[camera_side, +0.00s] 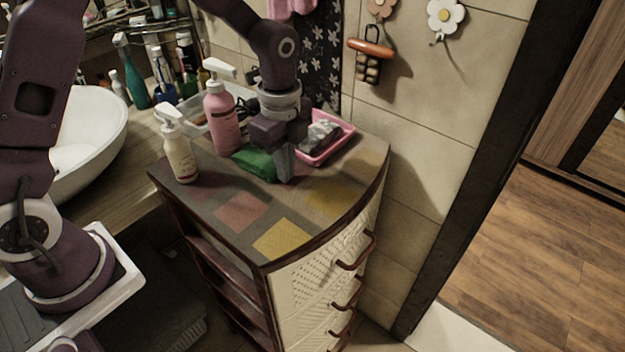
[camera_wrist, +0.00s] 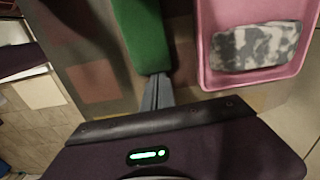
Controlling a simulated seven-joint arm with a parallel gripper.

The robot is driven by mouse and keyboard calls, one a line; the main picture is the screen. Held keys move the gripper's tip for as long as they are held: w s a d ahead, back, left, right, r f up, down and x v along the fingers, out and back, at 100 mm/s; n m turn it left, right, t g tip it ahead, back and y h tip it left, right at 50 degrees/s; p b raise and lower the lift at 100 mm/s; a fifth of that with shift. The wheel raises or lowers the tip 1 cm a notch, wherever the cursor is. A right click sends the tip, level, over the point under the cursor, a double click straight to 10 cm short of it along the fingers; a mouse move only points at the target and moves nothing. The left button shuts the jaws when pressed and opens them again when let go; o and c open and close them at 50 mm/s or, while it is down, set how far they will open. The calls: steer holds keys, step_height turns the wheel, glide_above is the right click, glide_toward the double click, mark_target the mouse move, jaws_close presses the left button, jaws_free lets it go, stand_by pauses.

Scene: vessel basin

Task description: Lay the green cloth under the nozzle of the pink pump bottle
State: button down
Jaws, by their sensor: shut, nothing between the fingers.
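The green cloth (camera_side: 256,163) lies on the cabinet top, beside the foot of the pink pump bottle (camera_side: 221,120), on its right and front side. The bottle stands upright with a white pump head (camera_side: 218,69). In the wrist view the cloth (camera_wrist: 143,36) looks like a thick, long strip, partly cut off by the top edge. My gripper (camera_side: 285,174) is shut and empty, pointing down just right of the cloth. In the wrist view its fingertips (camera_wrist: 158,80) are at the cloth's near end; whether they touch it I cannot tell. The bottle is not visible there.
A pink tray (camera_side: 343,142) holding a grey-white item (camera_side: 321,134) is close to my gripper's right. A cream pump bottle (camera_side: 179,150) stands left. A white basin (camera_side: 92,140) is further left. The front of the patchwork top (camera_side: 285,225) is clear up to its curved edge.

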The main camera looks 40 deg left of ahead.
mark_target(304, 189)
steer(key=d, duration=0.4)
steer(key=shift+w+d+r, duration=0.15)
steer(key=shift+d+r, duration=0.05)
steer(key=shift+r, duration=0.05)
step_height(304, 189, up, 9)
steer(key=s+a+r+n+t, duration=0.3)
steer(key=s+a+r+n, duration=0.3)
steer(key=s+r+n, duration=0.4)
steer(key=s+a+f+n+t, duration=0.1)
steer(key=s+a+n+t, duration=0.1)
steer(key=s+n, duration=0.5)
steer(key=s, duration=0.6)
steer(key=shift+f+n+t, duration=0.3)
steer(key=shift+f, duration=0.1)
